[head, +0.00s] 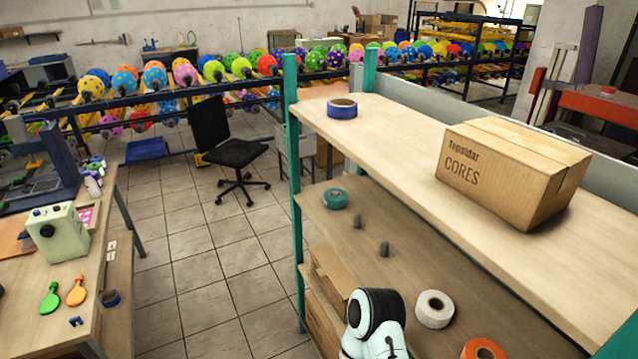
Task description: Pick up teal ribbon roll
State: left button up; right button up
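The teal ribbon roll (335,198) lies flat on the middle shelf board (342,232), near its far left end and close to the teal upright post. Nothing touches it. A white and black part of my arm shows at the bottom centre, in front of the shelf. No gripper fingers are visible in the head view, so I cannot see whether either gripper is open or shut.
The top shelf (390,120) overhangs the middle one and holds a blue roll (342,108) and a cardboard box (510,172). Two small grey pieces, a white roll (434,308) and an orange roll (482,349) lie on the middle board.

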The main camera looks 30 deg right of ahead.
aim_at(330, 202)
jog(key=i+j+z, duration=0.1)
jog(key=i+z, duration=0.2)
jog(key=i+j+z, duration=0.2)
jog(key=i+z, duration=0.15)
jog(key=i, duration=0.2)
jog(key=i+j+z, duration=0.3)
jog(key=i, duration=0.05)
